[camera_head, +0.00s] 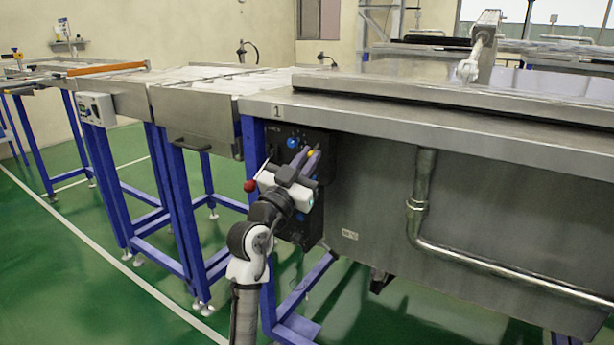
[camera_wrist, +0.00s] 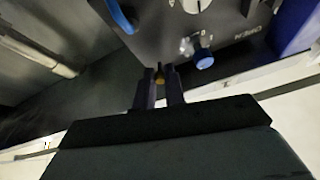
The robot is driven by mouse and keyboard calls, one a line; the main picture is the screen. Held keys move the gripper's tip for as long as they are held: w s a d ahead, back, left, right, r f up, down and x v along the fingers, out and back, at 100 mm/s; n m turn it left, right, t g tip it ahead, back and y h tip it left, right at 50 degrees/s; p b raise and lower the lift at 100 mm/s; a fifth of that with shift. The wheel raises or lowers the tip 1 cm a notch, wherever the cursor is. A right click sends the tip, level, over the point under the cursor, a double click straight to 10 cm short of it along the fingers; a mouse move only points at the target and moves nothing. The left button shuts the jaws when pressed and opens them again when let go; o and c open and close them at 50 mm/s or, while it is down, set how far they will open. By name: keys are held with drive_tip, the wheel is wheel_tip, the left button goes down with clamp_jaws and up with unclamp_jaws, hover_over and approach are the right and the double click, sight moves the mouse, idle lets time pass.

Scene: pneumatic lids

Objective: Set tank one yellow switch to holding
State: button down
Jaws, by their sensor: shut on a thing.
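The yellow switch (camera_head: 311,153) is a small knob on the black control panel (camera_head: 322,138) under the tank edge marked 1. In the wrist view the yellow switch (camera_wrist: 159,76) shows between the two finger ends, mostly hidden by them. My gripper (camera_head: 308,157) reaches up to the panel and is shut on the yellow switch. In the wrist view, my gripper (camera_wrist: 160,82) has its dark fingers close together at the panel. The switch's pointer and position marking cannot be made out.
A blue knob (camera_head: 292,143) sits left of the switch; the wrist view shows a blue knob (camera_wrist: 203,57) and a larger blue part (camera_wrist: 121,15) nearby. A red ball lever (camera_head: 250,186) sticks out at left. Blue legs (camera_head: 252,160) and a steel pipe (camera_head: 420,190) flank the panel.

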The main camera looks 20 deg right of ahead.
drive_tip(key=shift+f+h+b, duration=0.1)
drive_tip(key=shift+h+b, duration=0.2)
drive_tip(key=shift+b, duration=0.15)
drive_tip(key=c, duration=1.5)
unclamp_jaws()
drive_tip(key=shift+f, duration=0.15)
